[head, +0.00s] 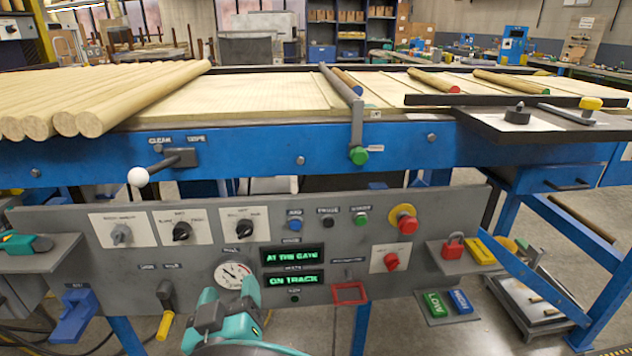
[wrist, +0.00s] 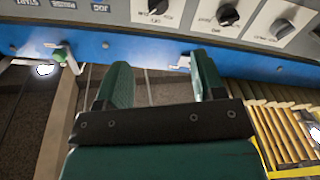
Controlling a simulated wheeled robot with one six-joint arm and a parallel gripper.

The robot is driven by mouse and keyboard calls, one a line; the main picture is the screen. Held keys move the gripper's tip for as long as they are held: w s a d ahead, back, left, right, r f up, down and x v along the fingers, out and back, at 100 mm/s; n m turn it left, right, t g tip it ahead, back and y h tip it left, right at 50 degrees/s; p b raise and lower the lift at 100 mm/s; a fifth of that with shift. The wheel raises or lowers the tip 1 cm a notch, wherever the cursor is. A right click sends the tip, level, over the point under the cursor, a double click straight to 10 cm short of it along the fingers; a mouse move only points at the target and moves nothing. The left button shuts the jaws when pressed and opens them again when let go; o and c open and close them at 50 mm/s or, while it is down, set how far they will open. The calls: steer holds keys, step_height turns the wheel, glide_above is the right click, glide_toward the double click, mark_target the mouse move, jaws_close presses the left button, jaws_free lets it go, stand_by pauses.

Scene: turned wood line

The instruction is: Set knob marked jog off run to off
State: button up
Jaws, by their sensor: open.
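The control panel (head: 75,236) carries three knobs on white plates. The right one, a black knob (head: 244,227), has small lettering that seems to read jog, off and run. It also shows at the top edge of the wrist view (wrist: 157,5), partly cut off. Its pointer direction is too small to tell. My teal gripper (head: 227,300) is low in front of the panel, below the knob and apart from it. In the wrist view my gripper (wrist: 163,82) has its two fingers spread with nothing between them.
Left of that knob are another black knob (head: 181,231) and a grey knob (head: 121,235). A pressure gauge (head: 233,274) and green displays (head: 292,257) sit below. A red emergency button (head: 407,224) is to the right. A white-balled lever (head: 138,177) juts out above the panel.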

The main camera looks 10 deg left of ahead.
mark_target(243, 234)
steer(key=p+x, duration=0.3)
steer(key=x, duration=0.4)
steer(key=p+x, duration=0.4)
steer(key=x, duration=0.4)
steer(key=shift+w+d, duration=0.2)
steer(key=shift+c, duration=0.3)
steer(key=c, duration=0.9)
